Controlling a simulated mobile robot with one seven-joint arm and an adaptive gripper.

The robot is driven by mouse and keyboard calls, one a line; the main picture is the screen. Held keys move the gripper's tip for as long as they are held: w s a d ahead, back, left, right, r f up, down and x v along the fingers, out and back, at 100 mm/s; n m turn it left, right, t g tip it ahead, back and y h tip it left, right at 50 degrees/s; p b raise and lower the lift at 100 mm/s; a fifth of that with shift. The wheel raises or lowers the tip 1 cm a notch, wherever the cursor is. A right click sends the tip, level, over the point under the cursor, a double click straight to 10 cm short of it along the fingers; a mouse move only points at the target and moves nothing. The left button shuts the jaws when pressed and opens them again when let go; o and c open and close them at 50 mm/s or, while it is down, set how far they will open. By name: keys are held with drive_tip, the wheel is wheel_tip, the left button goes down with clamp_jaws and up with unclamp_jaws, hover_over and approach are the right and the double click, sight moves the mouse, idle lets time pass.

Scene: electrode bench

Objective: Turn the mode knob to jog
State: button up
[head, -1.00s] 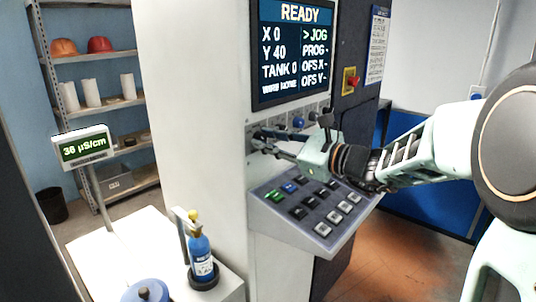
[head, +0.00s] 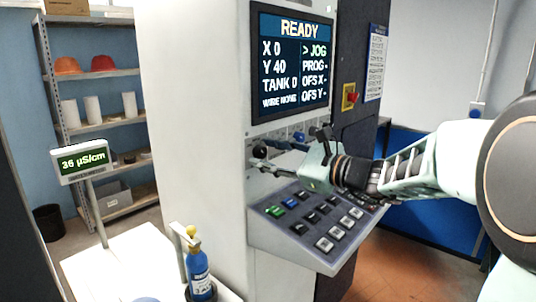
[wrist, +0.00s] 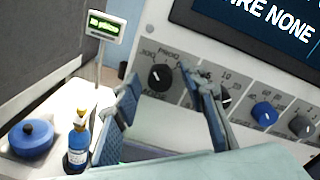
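The mode knob (wrist: 160,76) is round and black with a small pale mark that seems to face up-left. It sits on the panel under blurred position labels, one like PROG. In the head view the knob (head: 260,151) shows as a dark ball at my fingertips. My gripper (wrist: 158,88) is open, with one finger left of the knob and one right of it. I see no contact, and its depth to the knob is hard to tell. The screen (head: 292,65) reads READY, with the marker beside JOG.
More knobs, one a blue knob (wrist: 265,113), run to the right, close to my right finger. A sloped keypad (head: 315,225) juts out below. A red button (head: 351,97) is farther right. A blue bottle (head: 198,268) and meter (head: 82,160) stand left.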

drive_tip(key=v, duration=1.2)
